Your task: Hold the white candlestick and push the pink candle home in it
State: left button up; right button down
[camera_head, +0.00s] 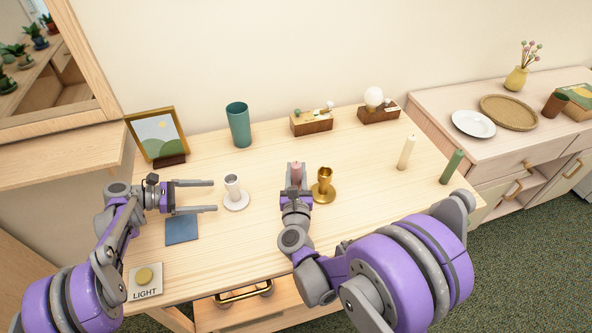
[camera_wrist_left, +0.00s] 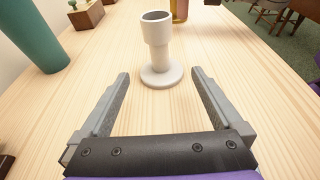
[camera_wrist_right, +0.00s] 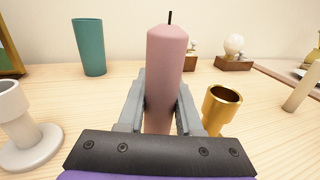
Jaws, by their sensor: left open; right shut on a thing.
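The white candlestick (camera_head: 233,190) stands upright and empty on the table, with a round base. My left gripper (camera_head: 213,196) is open, its fingers pointing at the candlestick from the left. In the left wrist view the candlestick (camera_wrist_left: 157,50) is ahead, just beyond the fingertips (camera_wrist_left: 160,75) and between their lines, apart from them. My right gripper (camera_wrist_right: 162,98) is shut on the pink candle (camera_wrist_right: 166,60), which is upright with its wick on top. In the head view the pink candle (camera_head: 296,172) is right of the candlestick, and the gripper hides its lower part.
A brass candlestick (camera_head: 324,185) stands close right of my right gripper. A teal cup (camera_head: 238,125), framed picture (camera_head: 158,135) and wooden blocks (camera_head: 311,123) line the back. Cream (camera_head: 407,152) and green (camera_head: 451,167) candles stand right. A blue cloth (camera_head: 181,230) lies below my left gripper.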

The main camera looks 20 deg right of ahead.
aim_at(231, 194)
pick_arm(q)
jog(key=b+x, duration=0.1)
jog(key=x, duration=0.6)
jog(key=shift+d+f+b, duration=0.1)
jog(key=shift+d+b, duration=0.05)
jog(key=shift+b, duration=0.2)
pick_arm(e)
notch_tip(231, 194, down, 2)
jog(key=shift+s+f, duration=0.1)
jog(key=shift+s, duration=0.05)
pick_arm(q)
jog(key=c, duration=1.5)
pick_arm(e)
jog(key=w+a+r+y, duration=0.1)
jog(key=w+a+r, duration=0.2)
jog(key=a+r, duration=0.5)
jog(key=w+a+r, duration=0.4)
jog(key=a+r, duration=0.4)
jog(key=a, duration=0.1)
notch_tip(231, 194, down, 10)
jog(key=shift+s+r+n, duration=0.2)
jog(key=shift+r+n, duration=0.05)
jog(key=shift+n, duration=0.15)
